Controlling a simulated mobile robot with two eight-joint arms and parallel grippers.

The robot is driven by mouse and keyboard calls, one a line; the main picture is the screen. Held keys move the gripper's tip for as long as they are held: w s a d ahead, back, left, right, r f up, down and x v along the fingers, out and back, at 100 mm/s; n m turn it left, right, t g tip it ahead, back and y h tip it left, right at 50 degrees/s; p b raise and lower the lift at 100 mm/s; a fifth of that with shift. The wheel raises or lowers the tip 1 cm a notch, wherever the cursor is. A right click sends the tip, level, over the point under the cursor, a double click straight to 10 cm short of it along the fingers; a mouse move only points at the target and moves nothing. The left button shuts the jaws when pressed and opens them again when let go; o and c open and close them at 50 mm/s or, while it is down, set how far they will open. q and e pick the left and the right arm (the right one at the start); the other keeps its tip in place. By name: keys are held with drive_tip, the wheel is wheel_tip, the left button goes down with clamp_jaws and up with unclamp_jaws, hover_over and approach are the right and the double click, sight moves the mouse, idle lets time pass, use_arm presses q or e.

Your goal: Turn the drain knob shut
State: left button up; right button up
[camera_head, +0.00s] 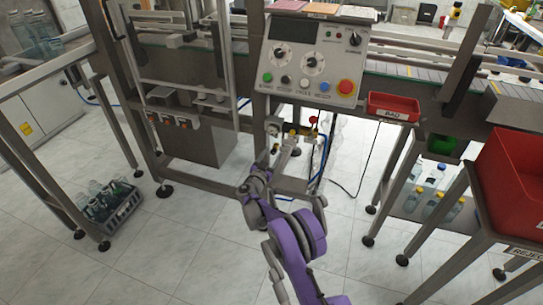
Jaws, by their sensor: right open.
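A small cluster of air fittings sits under the conveyor, below the control panel. It has a round gauge (273,129), a small red knob (313,120) and small yellow parts. Which of these is the drain knob is too small to tell, and my gripper partly covers the area. My right arm, purple and grey, reaches up from the bottom. Its right gripper (289,143) is open, close to the lower part of the fittings. Whether it touches them I cannot tell. My left gripper is out of view.
The control panel (311,62) with dials and buttons overhangs the fittings. Blue hoses (326,160) hang to their right. A grey cabinet (198,133) stands left. A red bin (393,107) is at right, and a bottle crate (110,204) sits on the floor at left.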

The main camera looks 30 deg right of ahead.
clamp_jaws()
drive_tip(key=shift+n, duration=0.5)
drive_tip(key=n+b, duration=0.1)
drive_tip(key=n, duration=0.3)
drive_tip(key=shift+f, duration=0.1)
drive_tip(key=n+b, duration=0.1)
drive_tip(key=n, duration=0.3)
drive_tip(key=shift+n+t, duration=0.3)
drive_tip(key=n, duration=0.4)
drive_tip(key=shift+n+b, duration=0.3)
drive_tip(key=shift+b, duration=0.1)
drive_tip(key=shift+n+b, duration=0.35)
drive_tip(key=shift+n, duration=1.75)
